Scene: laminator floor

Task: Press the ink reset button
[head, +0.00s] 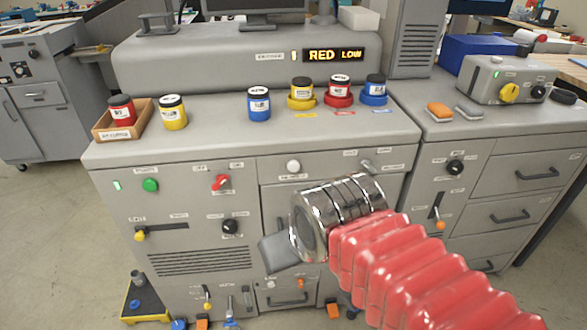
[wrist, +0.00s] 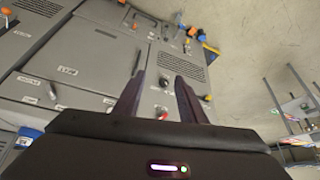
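The machine's front panel (head: 165,225) carries a white round button (head: 293,166) above a small label, a green round button (head: 150,185) and a red switch (head: 221,182). The labels are too small to read, so I cannot tell for sure which is the ink reset button. A lit display (head: 336,55) reads RED LOW. In the head view my wrist is in front of the panel, below the white button, and the fingertips are hidden. In the wrist view my gripper (wrist: 159,75) is open and empty, its two fingers apart over the grey panel.
A lever (head: 369,166) sticks out right of the white button. A yellow-edged tray (head: 147,308) lies on the floor at left.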

